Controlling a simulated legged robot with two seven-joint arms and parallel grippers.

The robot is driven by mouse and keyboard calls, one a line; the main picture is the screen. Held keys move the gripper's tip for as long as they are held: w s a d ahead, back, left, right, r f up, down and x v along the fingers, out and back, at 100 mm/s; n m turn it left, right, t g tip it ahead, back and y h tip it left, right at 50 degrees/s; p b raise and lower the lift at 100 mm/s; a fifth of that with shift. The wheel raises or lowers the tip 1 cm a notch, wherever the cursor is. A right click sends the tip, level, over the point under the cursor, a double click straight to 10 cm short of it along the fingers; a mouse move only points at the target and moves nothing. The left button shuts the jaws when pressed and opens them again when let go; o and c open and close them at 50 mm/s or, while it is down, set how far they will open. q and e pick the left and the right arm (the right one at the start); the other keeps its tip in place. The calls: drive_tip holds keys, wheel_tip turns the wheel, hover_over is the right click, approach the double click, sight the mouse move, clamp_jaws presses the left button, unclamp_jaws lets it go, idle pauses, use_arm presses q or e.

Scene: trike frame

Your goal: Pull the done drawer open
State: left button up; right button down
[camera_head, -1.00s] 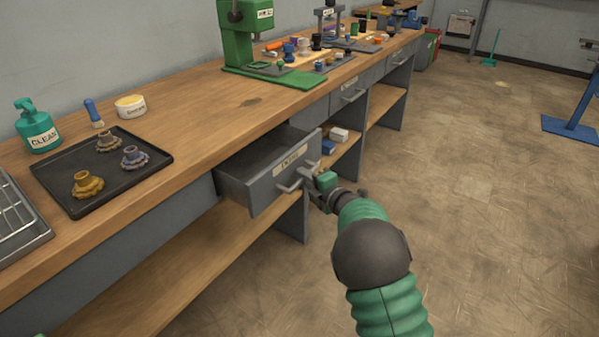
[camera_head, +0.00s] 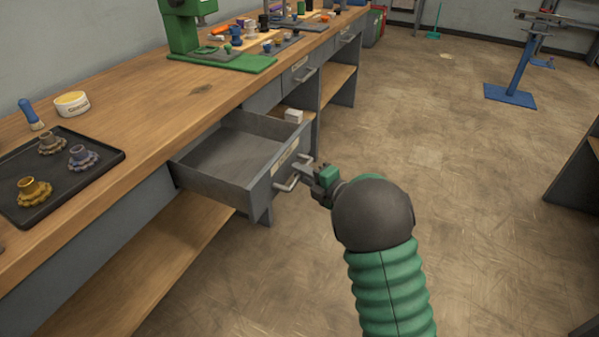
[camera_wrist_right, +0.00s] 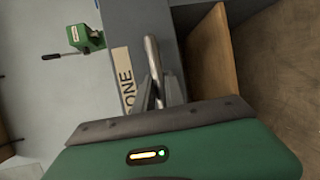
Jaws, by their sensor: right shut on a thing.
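The done drawer (camera_head: 224,160) is a grey drawer under the wooden workbench, pulled well out, and its inside looks empty. Its front carries a label and a metal bar handle (camera_head: 292,178). My right gripper (camera_head: 308,176) is at the drawer front, shut on the handle. In the right wrist view the handle (camera_wrist_right: 152,58) runs up from between the fingers (camera_wrist_right: 160,95), beside a label (camera_wrist_right: 124,82) reading "ONE". The left gripper is not in view.
On the workbench (camera_head: 135,115) stand a black tray (camera_head: 95,178) with several flanged parts, a tub (camera_head: 71,103), a blue-handled brush (camera_head: 31,114) and a green press (camera_head: 185,30). Another closed drawer (camera_head: 300,75) lies farther along.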

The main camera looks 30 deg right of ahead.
drive_tip(key=c, duration=1.5)
unclamp_jaws()
drive_tip(key=shift+f, duration=0.35)
drive_tip(key=shift+o, duration=0.5)
drive_tip(key=shift+r, duration=0.1)
drive_tip(key=shift+d+r, duration=0.1)
drive_tip(key=shift+r, duration=0.05)
drive_tip(key=p+v, duration=0.4)
drive_tip(key=v, duration=1.2)
drive_tip(key=shift+s, duration=0.35)
drive_tip(key=shift+d, duration=0.1)
